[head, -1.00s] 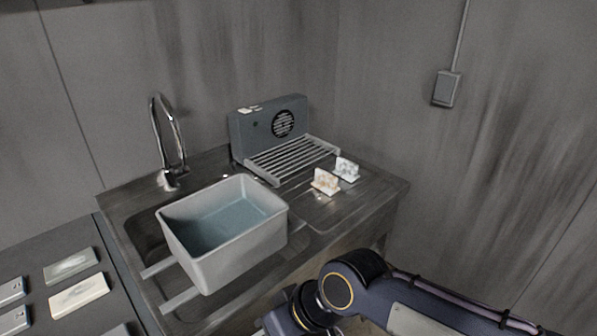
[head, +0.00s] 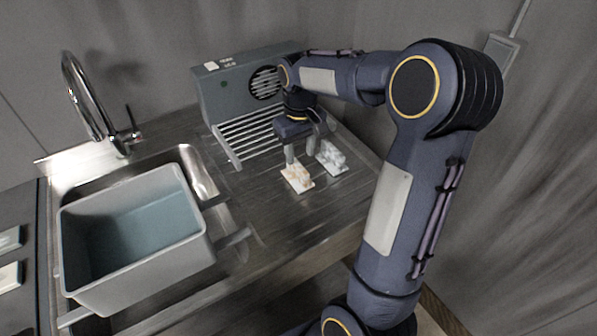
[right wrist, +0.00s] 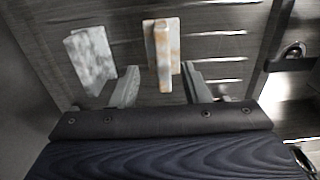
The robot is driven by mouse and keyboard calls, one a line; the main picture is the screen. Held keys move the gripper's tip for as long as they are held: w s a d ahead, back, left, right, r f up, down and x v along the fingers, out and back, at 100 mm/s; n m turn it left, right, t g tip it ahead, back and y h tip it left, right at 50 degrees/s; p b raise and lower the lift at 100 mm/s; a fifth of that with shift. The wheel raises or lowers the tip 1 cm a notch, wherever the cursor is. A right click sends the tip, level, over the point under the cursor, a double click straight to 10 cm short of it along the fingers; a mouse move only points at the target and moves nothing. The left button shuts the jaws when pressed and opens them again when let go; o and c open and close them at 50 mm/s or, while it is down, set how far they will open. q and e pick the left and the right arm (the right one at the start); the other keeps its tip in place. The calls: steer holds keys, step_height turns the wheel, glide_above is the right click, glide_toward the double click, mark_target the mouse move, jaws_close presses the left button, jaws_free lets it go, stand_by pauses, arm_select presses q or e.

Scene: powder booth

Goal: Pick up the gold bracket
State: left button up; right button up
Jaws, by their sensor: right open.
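The gold bracket (head: 297,178), a small white piece with orange-gold patches, sits on the metal drainboard beside the rack. In the right wrist view the gold bracket (right wrist: 163,48) lies just ahead of the gap between my fingers. A similar white-and-grey bracket (head: 331,158) stands close by on its right in the head view; it shows at the left in the right wrist view (right wrist: 90,60). My right gripper (head: 301,151) points down just behind and above the gold bracket, open and empty. It also shows in the right wrist view (right wrist: 159,88). My left gripper is not in view.
A grey tub (head: 205,222) with bluish liquid rests over the sink at left. A slatted rack (head: 245,139) and a grey unit with a round vent (head: 225,95) stand behind. A faucet (head: 88,100) rises at back left. The drainboard's front is clear.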

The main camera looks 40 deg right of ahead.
mark_target(298, 164)
steer(key=f, duration=0.5)
steer(key=shift+w+a+f+p, duration=0.1)
steer(key=shift+w+f+p, duration=0.2)
steer(key=shift+f+p, duration=0.1)
steer(key=shift+r, duration=0.1)
jaws_close()
